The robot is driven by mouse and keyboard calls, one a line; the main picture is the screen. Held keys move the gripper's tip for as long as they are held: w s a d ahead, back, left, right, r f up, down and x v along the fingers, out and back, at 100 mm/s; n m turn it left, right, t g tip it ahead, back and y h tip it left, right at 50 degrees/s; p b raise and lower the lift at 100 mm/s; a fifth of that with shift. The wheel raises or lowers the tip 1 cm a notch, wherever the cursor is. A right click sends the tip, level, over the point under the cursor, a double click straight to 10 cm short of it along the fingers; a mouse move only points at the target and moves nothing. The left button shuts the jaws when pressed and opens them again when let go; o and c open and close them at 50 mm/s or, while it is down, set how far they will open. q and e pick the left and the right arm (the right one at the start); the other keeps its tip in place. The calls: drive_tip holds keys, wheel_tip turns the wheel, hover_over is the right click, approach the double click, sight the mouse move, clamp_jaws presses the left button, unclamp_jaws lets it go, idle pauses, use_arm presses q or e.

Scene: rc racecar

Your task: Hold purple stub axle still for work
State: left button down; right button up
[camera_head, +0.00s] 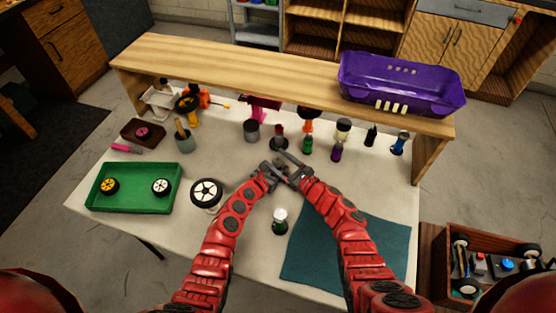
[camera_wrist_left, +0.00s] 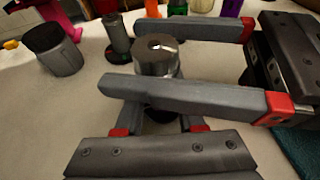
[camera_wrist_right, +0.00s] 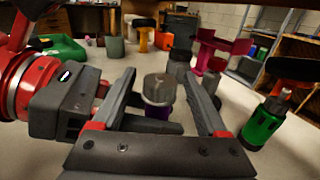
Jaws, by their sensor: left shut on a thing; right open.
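The purple stub axle (camera_wrist_right: 158,106) stands upright, with a silver top and a purple lower part in the right wrist view. Its round silver top (camera_wrist_left: 156,55) also shows in the left wrist view. My left gripper (camera_head: 276,171) is shut on it low down, with its fingers coming in from the left in the right wrist view. My right gripper (camera_head: 288,165) is open, with one finger on each side of the silver top; I cannot tell whether they touch it. In the head view the grippers mostly hide the axle.
A green tray (camera_head: 132,205) with wheels lies at left, a loose wheel (camera_head: 206,193) beside my left arm. A teal mat (camera_head: 385,255) lies at right.

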clamp_jaws()
drive_tip(key=shift+f+h, duration=0.1)
drive_tip(key=shift+h, duration=0.2)
drive_tip(key=shift+m+t+h, duration=1.4)
drive_tip(key=shift+m+h, duration=0.2)
unclamp_jaws()
drive_tip(key=shift+s, duration=0.1)
drive_tip(key=shift+a+n+g+y, duration=0.1)
drive_tip(key=shift+n+g+y, duration=0.2)
drive_tip(key=shift+y, duration=0.1)
